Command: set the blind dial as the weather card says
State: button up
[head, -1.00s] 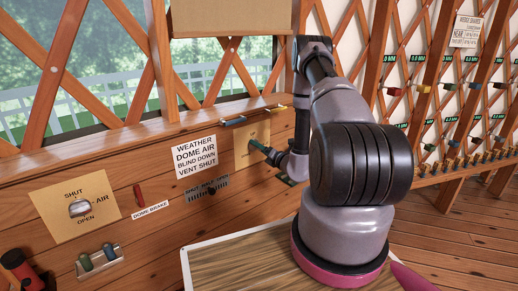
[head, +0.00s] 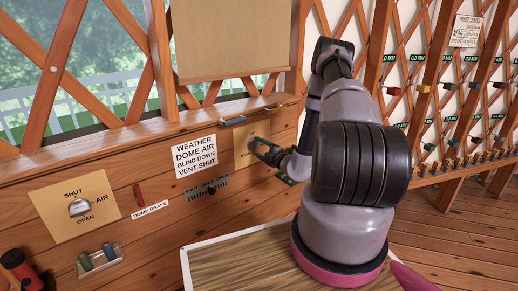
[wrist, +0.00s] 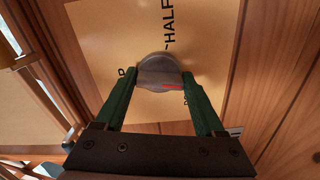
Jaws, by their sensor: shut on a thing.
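The white weather card (head: 195,156) reads "WEATHER DOME AIR BLIND DOWN VENT SHUT". The blind dial is a round grey knob (wrist: 158,72) on a tan plate (wrist: 100,30) marked "HALF"; other lettering beside it is partly hidden by the fingers. The dial's red mark points right in the wrist view, toward the partly hidden label by the right finger. My gripper (wrist: 160,85) is shut on the dial, one green finger on each side; it also shows at the plate in the head view (head: 268,150). The tan blind (head: 232,45) hangs over part of the window.
A vent slider (head: 211,190) marked shut, half and open sits below the card. A dome air plate (head: 98,190), a red dome brake handle (head: 138,194) and a holder with two pegs (head: 97,258) are further left. Coloured bars lie on the ledge (head: 262,112) above.

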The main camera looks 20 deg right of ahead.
jog(key=m, duration=0.5)
jog(key=shift+f+m, duration=0.1)
jog(key=shift+m, duration=0.2)
dwell(0.4)
jog(key=o, duration=1.3)
jog(key=shift+o, duration=0.2)
jog(key=shift+s, duration=0.1)
jog(key=v, duration=1)
jog(key=shift+s, duration=0.35)
